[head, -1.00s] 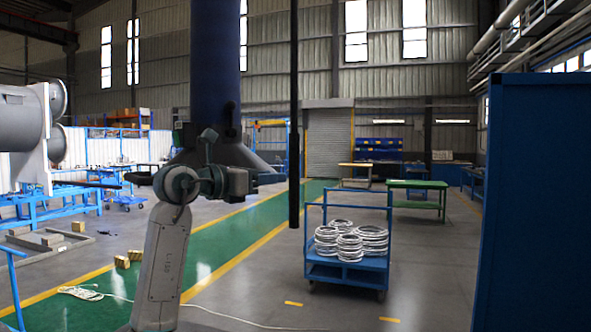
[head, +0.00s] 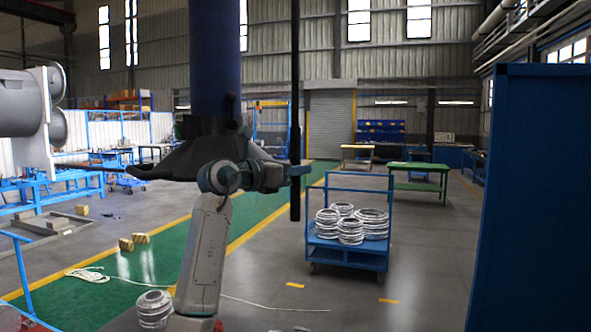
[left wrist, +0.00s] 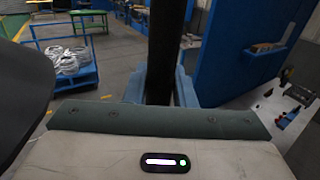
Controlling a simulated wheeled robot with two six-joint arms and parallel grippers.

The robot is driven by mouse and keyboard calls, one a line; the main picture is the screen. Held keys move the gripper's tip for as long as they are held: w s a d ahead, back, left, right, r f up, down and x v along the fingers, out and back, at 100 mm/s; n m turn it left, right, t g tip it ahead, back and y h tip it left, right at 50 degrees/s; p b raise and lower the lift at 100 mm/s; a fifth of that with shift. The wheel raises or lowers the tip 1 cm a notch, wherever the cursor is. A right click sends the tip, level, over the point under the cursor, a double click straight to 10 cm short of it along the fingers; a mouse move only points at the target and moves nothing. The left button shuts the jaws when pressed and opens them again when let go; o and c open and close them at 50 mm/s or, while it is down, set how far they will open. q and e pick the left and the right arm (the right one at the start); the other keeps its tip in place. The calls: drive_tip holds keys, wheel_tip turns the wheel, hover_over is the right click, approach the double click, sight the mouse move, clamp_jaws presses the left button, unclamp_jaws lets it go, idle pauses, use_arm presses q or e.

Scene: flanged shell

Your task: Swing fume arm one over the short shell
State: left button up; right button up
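The fume arm shows in the head view as a thick dark-blue duct (head: 215,60) with a wide black hood (head: 190,160) at its lower end. A thin black bar (head: 295,90) hangs upright right of the duct; it also shows in the left wrist view (left wrist: 162,45). My left gripper (head: 299,170) is at the bar's lower part. In the left wrist view its blue fingers (left wrist: 161,88) flank the bar closely; whether they press on it is unclear. A grey flanged cylinder (head: 20,105), apparently a shell, is cut off at the far left. My right gripper is not in view.
A blue trolley (head: 345,256) with white coils stands right of centre. A tall blue cabinet (head: 530,200) fills the right side. A green table (head: 417,168) stands behind. Small blocks (head: 126,244) and a rope (head: 85,273) lie on the floor at left.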

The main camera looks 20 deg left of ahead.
use_arm(q)
drive_tip(key=shift+s+a, duration=0.15)
drive_tip(key=shift+s, duration=0.05)
clamp_jaws()
drive_tip(key=s+a+b, duration=0.3)
drive_tip(key=s+b, duration=0.1)
drive_tip(key=s, duration=0.8)
drive_tip(key=s+a+b, duration=0.3)
drive_tip(key=s+b, duration=0.1)
drive_tip(key=s, duration=0.8)
drive_tip(key=shift+s+a+r, duration=0.2)
drive_tip(key=shift+s+a, duration=0.05)
drive_tip(key=shift+a, duration=0.1)
drive_tip(key=o, duration=0.9)
unclamp_jaws()
drive_tip(key=shift+c, duration=0.2)
drive_tip(key=shift+f, duration=0.1)
drive_tip(key=shift+s, duration=0.1)
